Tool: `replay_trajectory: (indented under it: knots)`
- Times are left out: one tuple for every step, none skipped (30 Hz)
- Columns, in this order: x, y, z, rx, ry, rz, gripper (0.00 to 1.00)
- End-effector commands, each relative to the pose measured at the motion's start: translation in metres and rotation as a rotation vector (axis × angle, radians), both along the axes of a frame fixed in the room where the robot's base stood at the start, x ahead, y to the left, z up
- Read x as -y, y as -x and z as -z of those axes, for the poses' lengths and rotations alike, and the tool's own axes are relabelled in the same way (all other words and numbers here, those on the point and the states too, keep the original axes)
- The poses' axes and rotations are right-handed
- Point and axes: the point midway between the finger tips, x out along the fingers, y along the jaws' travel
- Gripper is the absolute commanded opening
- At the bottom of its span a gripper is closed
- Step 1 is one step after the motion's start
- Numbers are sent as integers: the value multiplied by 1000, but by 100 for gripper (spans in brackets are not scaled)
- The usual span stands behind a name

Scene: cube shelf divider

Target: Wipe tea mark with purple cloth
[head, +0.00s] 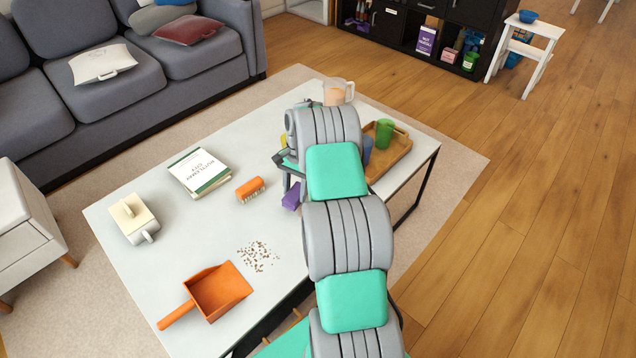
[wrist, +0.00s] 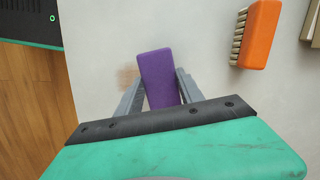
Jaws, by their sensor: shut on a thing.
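A purple cloth (wrist: 158,80), looking like a folded block, is held between the two fingers of my gripper (wrist: 160,88) in the wrist view. In the head view the purple cloth (head: 292,196) shows beside my arm, which hides most of my gripper. A faint brown tea mark (wrist: 127,76) lies on the pale table just left of the cloth in the wrist view. In the head view my arm hides the mark. I cannot tell whether the cloth touches the table.
On the white table (head: 130,200) are an orange brush (head: 250,189), a book (head: 200,170), scattered crumbs (head: 258,256), an orange dustpan (head: 218,291) and a cream container (head: 133,218). A wooden tray (head: 401,147) with a green cup (head: 384,133) and a pitcher (head: 336,90) stand beyond my arm.

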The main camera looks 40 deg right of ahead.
Motion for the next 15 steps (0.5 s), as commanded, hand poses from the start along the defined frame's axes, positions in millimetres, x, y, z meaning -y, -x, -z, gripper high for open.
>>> replay_trajectory:
  knots:
    - [0,-1,-9,1,0,-1,0]
    - [0,-1,-12,2,1,-1,0]
    - [0,-1,-16,2,1,-2,0]
    - [-1,-1,-18,2,1,-2,0]
    - [-1,-1,-21,2,1,-3,0]
    - [-1,-1,-25,2,1,-4,0]
    - [-1,-2,-27,2,1,-4,0]
    - [-2,-2,-30,3,1,-5,0]
    - [-2,-2,-34,3,1,-5,0]
    - [-2,-2,-36,3,1,-6,0]
    - [-2,-2,-39,3,1,-6,0]
    - [-3,-2,-42,3,1,-7,0]
    - [-3,-2,-44,3,1,-7,0]
    - [-3,-2,-45,3,1,-8,0]
    - [-3,-2,-46,2,1,-8,0]
